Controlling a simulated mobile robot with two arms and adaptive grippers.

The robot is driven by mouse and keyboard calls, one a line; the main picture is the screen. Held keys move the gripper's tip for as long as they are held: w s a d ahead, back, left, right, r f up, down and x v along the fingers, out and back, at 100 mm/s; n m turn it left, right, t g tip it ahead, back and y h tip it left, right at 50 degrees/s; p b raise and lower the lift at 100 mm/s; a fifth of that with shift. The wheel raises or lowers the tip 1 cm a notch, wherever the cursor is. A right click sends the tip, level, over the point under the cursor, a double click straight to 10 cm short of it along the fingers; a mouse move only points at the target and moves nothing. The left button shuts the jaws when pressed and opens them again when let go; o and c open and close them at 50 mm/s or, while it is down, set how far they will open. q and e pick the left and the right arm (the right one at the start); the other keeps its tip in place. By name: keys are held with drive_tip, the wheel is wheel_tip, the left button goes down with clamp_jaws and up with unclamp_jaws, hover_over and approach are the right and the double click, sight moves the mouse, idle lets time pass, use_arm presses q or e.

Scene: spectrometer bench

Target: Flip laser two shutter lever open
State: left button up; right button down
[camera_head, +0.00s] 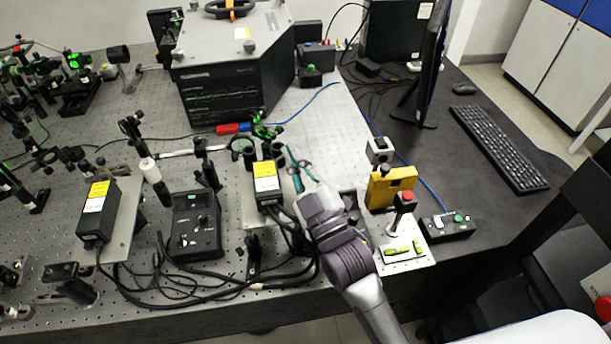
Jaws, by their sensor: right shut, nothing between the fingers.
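Two black laser boxes with yellow and white labels stand on the perforated bench, one (267,190) at the centre and one (97,215) at the left. I cannot read which is laser two. My right gripper (294,160) is just right of the centre box, its teal fingers pointing away toward the back of the bench. It is shut with nothing in it. Small green and black optics (263,130) stand just beyond the centre box. I cannot make out a shutter lever clearly; the gripper may hide it. My left gripper is out of view.
A black controller (193,225) with knobs sits between the boxes, with cables along the front. A large black instrument (235,85) stands behind. A yellow block (391,188) and a red-button post (404,201) stand right of my right arm. A monitor and keyboard (498,147) are farther right.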

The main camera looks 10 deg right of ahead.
drive_tip(key=v, duration=1.1)
drive_tip(key=shift+s, duration=0.15)
